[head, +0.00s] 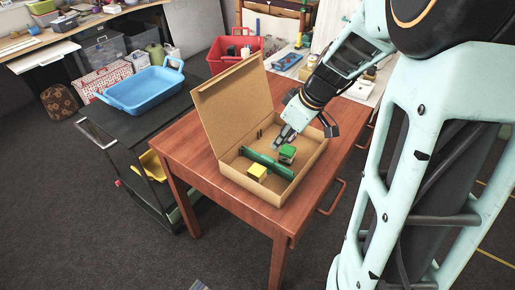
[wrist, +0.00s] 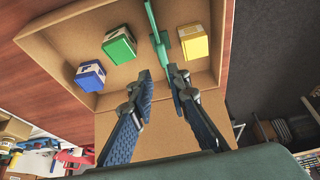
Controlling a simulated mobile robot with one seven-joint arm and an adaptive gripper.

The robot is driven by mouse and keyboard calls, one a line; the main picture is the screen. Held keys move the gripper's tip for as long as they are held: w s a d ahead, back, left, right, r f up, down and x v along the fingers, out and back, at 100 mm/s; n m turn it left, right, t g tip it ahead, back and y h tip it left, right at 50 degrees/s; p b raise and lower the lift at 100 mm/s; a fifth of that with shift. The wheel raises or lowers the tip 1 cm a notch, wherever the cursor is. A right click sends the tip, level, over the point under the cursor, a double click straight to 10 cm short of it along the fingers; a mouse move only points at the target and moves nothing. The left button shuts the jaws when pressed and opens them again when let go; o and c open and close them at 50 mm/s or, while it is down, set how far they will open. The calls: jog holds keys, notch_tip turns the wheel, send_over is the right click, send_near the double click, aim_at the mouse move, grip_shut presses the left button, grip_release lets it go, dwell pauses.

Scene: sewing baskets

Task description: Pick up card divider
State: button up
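The card divider, a thin green strip, stands across the inside of an open cardboard box in the head view (head: 262,161). In the wrist view the divider (wrist: 158,38) runs from the top edge down toward the fingertips. Nothing is visibly clamped. Whether a finger touches the divider I cannot tell.
The cardboard box (head: 234,177) sits on a red-brown table (head: 190,143), lid raised. A green block (head: 287,152) and a blue block (wrist: 90,76) lie on one side of the divider, a yellow block (head: 257,171) on the other. A blue tub (head: 145,90) stands left on a black cart.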

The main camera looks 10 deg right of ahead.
aim_at(269, 158)
jog(key=shift+s+f, duration=0.2)
jog(key=shift+f, duration=0.1)
jog(key=x, duration=0.4)
jog(key=shift+s+a+f+b, duration=0.1)
jog(key=shift+a+f+b, duration=0.05)
jog(key=shift+f+b, duration=0.2)
jog(key=shift+b+x, duration=0.35)
jog(key=shift+x, duration=2.7)
jog(key=shift+r, duration=0.1)
grip_shut()
